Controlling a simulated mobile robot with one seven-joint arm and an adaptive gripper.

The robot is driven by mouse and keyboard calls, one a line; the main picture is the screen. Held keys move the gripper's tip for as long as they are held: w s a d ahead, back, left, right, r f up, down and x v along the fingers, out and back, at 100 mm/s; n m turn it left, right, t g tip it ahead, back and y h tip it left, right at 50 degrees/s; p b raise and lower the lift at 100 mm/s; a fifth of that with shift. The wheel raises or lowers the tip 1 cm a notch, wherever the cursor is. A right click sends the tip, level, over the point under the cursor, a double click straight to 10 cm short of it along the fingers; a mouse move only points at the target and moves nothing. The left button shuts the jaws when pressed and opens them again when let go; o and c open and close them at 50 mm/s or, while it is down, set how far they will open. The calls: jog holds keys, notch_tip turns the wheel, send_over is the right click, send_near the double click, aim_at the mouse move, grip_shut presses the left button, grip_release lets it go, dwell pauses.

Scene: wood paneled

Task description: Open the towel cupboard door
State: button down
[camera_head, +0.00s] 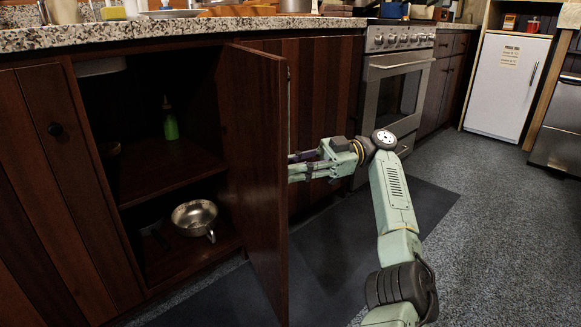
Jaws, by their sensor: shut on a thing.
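The dark wood cupboard door (256,180) stands swung wide open, its free edge pointing toward me. My gripper (296,168) is at the door's outer face, on the right side of the door near its free edge. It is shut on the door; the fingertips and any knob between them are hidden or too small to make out. The open cupboard (165,180) shows a shelf inside. A green bottle (170,122) stands on the shelf, and a metal pot or colander (195,217) sits on the cupboard floor. No towel can be made out.
A granite counter (190,28) runs above the cupboard. An oven (398,85) and a white fridge (508,85) stand further right. A dark mat (345,250) lies on the floor; the floor at right is clear.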

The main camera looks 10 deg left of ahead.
jog(key=c, duration=1.3)
grip_release()
notch_tip(320, 180, up, 10)
